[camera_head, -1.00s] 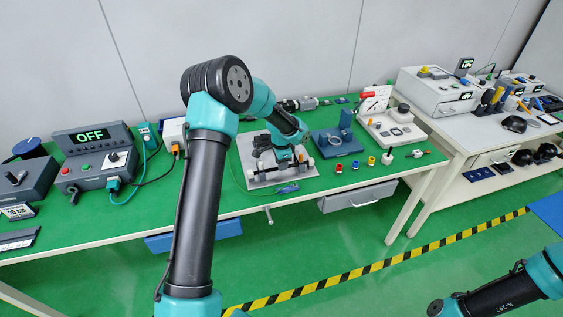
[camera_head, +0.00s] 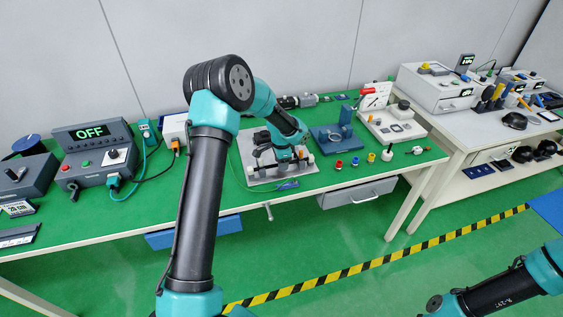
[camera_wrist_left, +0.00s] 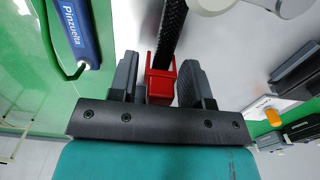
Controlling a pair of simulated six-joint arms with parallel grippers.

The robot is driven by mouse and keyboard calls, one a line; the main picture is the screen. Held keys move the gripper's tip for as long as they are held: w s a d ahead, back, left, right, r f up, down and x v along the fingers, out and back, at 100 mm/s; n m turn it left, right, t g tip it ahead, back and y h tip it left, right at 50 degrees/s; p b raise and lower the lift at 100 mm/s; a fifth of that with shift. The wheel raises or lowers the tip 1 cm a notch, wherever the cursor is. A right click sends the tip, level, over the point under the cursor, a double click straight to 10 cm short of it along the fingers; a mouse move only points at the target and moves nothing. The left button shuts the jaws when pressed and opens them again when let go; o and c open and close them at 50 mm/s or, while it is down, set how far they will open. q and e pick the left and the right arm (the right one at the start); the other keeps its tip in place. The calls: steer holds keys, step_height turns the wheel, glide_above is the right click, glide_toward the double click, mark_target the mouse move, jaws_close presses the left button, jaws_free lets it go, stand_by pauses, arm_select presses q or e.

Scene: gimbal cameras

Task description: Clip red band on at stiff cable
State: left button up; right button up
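The red band (camera_wrist_left: 161,84) is a small square clip at the middle of the left wrist view. The stiff cable (camera_wrist_left: 172,32) is a black, braided-looking rod that runs down to the band's open side. How deep it sits in the band cannot be told. In the head view my left gripper (camera_head: 288,160) is low over the grey plate (camera_head: 262,177) on the green bench, and my arm hides much there. My right gripper is out of view.
A blue tool (camera_wrist_left: 80,30) marked "Pinzuelta" and a green cord lie beside the plate. To the right stand a blue stand (camera_head: 330,140), several small coloured caps and a white fixture (camera_head: 395,128). The control box (camera_head: 95,160) reads OFF.

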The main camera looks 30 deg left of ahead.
arm_select(q)
steer(key=shift+o, duration=1.2)
step_height(320, 180, up, 17)
steer(key=shift+r, duration=0.2)
stand_by(0.9)
